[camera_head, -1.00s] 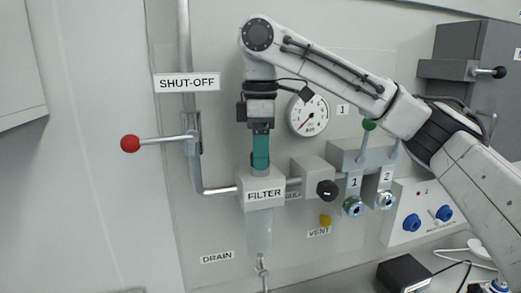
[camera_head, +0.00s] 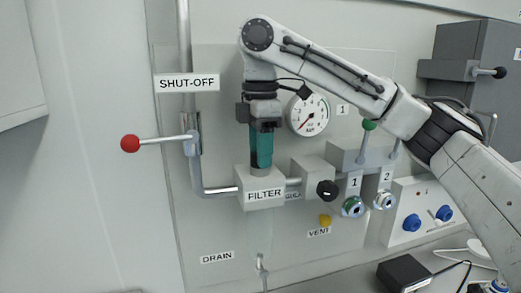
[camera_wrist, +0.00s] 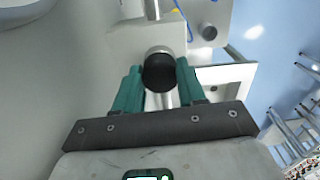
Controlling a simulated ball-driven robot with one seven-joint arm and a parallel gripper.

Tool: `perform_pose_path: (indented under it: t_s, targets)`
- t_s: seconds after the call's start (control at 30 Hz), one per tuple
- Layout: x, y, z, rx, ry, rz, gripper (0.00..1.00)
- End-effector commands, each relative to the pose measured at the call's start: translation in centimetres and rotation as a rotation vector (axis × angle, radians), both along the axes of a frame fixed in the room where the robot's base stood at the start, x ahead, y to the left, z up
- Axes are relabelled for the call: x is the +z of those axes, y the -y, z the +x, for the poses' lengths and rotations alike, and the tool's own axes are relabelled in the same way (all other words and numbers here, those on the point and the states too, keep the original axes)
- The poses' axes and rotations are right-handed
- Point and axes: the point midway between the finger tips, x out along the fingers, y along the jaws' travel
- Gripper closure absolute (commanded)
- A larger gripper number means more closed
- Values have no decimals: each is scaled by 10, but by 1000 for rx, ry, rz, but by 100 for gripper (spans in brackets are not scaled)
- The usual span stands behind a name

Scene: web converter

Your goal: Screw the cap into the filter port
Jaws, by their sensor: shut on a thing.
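My gripper (camera_head: 261,163) points straight down over the white filter block (camera_head: 265,201), marked FILTER. Its teal fingers end just above a short grey filter port (camera_head: 261,171) on top of the block. In the wrist view my gripper (camera_wrist: 159,67) is shut on a round black cap (camera_wrist: 159,76), one finger on each side. A metal ring, seemingly the port (camera_wrist: 158,50), shows beyond the cap's edge. The fingers hide the cap in the head view. I cannot tell whether its thread is engaged.
A shut-off lever with a red knob (camera_head: 130,144) stands out at the left. A gauge (camera_head: 309,114) is close to the right of my wrist. A black regulator knob (camera_head: 326,190), a yellow vent button (camera_head: 325,220) and two outlets are right of the filter.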

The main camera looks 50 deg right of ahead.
Motion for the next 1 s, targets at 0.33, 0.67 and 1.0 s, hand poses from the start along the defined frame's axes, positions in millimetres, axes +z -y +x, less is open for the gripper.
perform_pose_path:
  t_s: [0.33, 0.67, 1.0]
  targets:
    - [0, 0, 0, -73, 0, 0, 100]
    - [0, 0, 0, -154, 0, 0, 37]
    - [1, 0, 0, -153, 0, 0, 31]
